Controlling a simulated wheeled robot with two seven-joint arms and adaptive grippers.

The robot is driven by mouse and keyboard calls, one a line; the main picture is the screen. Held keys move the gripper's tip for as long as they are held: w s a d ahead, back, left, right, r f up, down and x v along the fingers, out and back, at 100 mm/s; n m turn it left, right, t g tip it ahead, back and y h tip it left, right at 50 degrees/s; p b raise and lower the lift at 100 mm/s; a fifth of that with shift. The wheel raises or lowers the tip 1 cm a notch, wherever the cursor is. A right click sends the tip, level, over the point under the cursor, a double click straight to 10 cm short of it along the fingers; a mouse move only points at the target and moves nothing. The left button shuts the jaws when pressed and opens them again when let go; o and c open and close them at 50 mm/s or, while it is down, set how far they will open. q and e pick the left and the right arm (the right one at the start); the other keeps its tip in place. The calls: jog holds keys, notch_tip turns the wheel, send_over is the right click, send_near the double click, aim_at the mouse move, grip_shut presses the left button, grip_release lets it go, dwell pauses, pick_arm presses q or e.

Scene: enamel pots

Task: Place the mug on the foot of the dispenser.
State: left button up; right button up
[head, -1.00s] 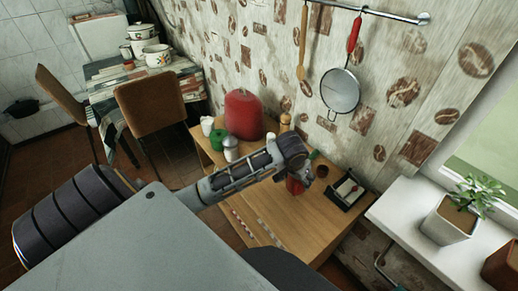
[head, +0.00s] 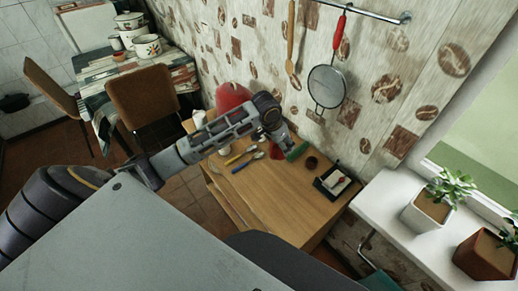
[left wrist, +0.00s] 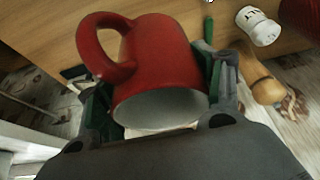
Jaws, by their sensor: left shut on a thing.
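The red mug (left wrist: 165,62) fills the middle of the left wrist view, with its handle to the left and its open mouth toward the camera. My left gripper (left wrist: 160,92) is shut on it, with a green-padded finger on either side. In the head view my left gripper (head: 285,147) is over the far part of the wooden table, and only a bit of the mug (head: 276,151) shows. The red dispenser (head: 231,96) stands behind my left forearm near the wall; its foot is hidden. I cannot tell how high the mug is. My right gripper is out of view.
A small brown cup (head: 311,162) and a black tray (head: 333,179) are right of the gripper. Cutlery (head: 243,160) lies to its left. A salt shaker (left wrist: 258,26) and wooden mill (left wrist: 261,80) show in the wrist view. The table's front (head: 285,205) is clear.

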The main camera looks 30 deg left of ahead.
pick_arm(q)
jog(key=shift+w+a+r+m, duration=0.3)
jog(key=shift+w+m, duration=0.1)
jog(key=shift+m, duration=0.1)
jog(key=shift+w+m+h+p, duration=0.15)
jog(key=shift+m+h+p, duration=0.2)
jog(key=shift+m, duration=0.25)
jog(key=shift+w+d+f+m+g+h, duration=0.15)
jog(key=shift+f+m+g+h, duration=0.2)
jog(key=shift+m, duration=0.55)
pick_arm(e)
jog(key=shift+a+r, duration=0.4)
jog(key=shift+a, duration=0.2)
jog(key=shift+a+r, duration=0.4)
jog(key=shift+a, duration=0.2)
pick_arm(q)
jog(key=shift+m, duration=0.3)
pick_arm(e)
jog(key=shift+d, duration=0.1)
pick_arm(q)
jog(key=shift+f, duration=0.1)
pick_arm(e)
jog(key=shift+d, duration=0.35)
pick_arm(q)
jog(key=shift+f, duration=0.1)
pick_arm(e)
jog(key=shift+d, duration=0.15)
